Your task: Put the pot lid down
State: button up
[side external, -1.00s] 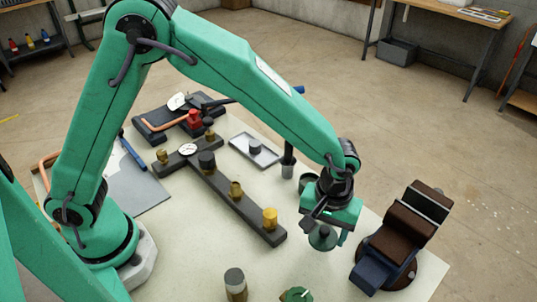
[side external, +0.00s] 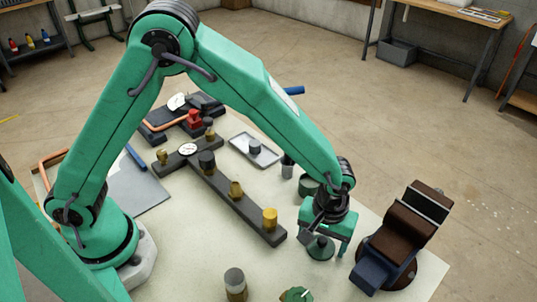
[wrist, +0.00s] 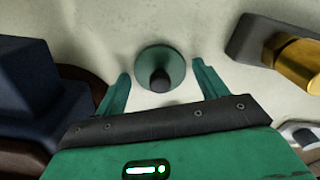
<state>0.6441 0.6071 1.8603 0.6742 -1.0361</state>
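The pot lid (side external: 320,250) is a small dark green disc with a dark knob on top. It appears to lie flat on the pale tabletop, under my gripper (side external: 322,243). In the wrist view the lid (wrist: 143,62) sits between and just beyond my gripper's fingers (wrist: 160,69). The fingers are spread, with clear gaps on both sides of the knob and disc. In the side view my gripper hides part of the lid's upper side. A dark green round vessel (side external: 308,184), perhaps the pot, stands behind my gripper, partly hidden.
A dark bar with brass fittings (side external: 245,212) lies to the left. A dark-topped cylinder (side external: 235,285) and a green part (side external: 297,295) are at the front.

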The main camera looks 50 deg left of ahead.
aim_at(320, 237)
jog(key=shift+o, duration=0.4)
jog(key=shift+r, duration=0.1)
notch_tip(320, 237, up, 12)
dwell(0.6)
dwell(0.4)
jog(key=shift+r, duration=0.1)
jog(key=s+a+r+m+t+h, duration=0.1)
jog(key=s+a+r, duration=0.1)
jog(key=a+r, duration=0.45)
jog(key=s+a+r+m+t, duration=0.15)
jog(key=a+r, duration=0.25)
jog(key=a, duration=0.6)
jog(key=s+a+r+m+t+y, duration=0.1)
jog(key=s+a+m+t, duration=0.1)
jog(key=s+a, duration=0.8)
jog(key=shift+s+a+r+t, duration=0.15)
jog(key=shift+a+r+t, duration=0.2)
jog(key=shift+t, duration=0.2)
